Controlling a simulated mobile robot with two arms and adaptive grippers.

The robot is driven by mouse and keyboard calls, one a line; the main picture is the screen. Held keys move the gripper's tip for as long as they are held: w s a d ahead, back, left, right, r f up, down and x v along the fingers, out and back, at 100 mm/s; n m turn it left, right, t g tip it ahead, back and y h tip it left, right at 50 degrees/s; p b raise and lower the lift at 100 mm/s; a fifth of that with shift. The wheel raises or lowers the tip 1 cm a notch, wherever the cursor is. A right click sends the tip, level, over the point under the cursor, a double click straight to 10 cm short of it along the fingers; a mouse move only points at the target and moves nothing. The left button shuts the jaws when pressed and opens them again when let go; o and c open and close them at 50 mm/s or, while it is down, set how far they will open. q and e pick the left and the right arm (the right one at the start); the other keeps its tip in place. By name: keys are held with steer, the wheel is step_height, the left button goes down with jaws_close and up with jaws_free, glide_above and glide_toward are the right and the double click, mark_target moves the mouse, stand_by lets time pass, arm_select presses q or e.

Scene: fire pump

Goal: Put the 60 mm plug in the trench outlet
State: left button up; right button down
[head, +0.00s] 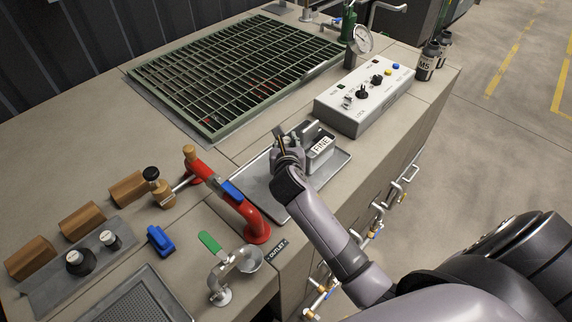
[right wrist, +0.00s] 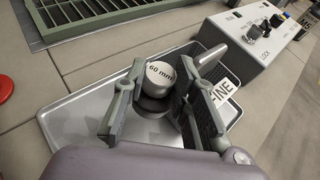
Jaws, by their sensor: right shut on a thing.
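The plug marked 60 mm (right wrist: 160,74) shows in the right wrist view, with a light grey top and a darker body. My right gripper (right wrist: 155,108) is shut on it, one finger on each side. The plug is over or in the metal tray (right wrist: 75,118); I cannot tell whether it touches. In the head view my right gripper (head: 287,150) is over the tray (head: 258,180), beside the FINE basket (head: 320,150). An OUTLET label (head: 277,251) stands beside a round metal fitting (head: 250,259); whether this is the trench outlet is unclear. My left gripper is out of view.
A green grating (head: 240,75) lies behind the tray. A control box (head: 365,97) stands to the right. A red pipe (head: 256,228) and green-handled valve (head: 210,242) are at the front left.

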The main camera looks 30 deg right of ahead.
step_height(320, 180, down, 9)
steer(key=shift+f+b, duration=0.1)
steer(key=shift+b, duration=0.5)
steer(key=c, duration=1.3)
jaws_free()
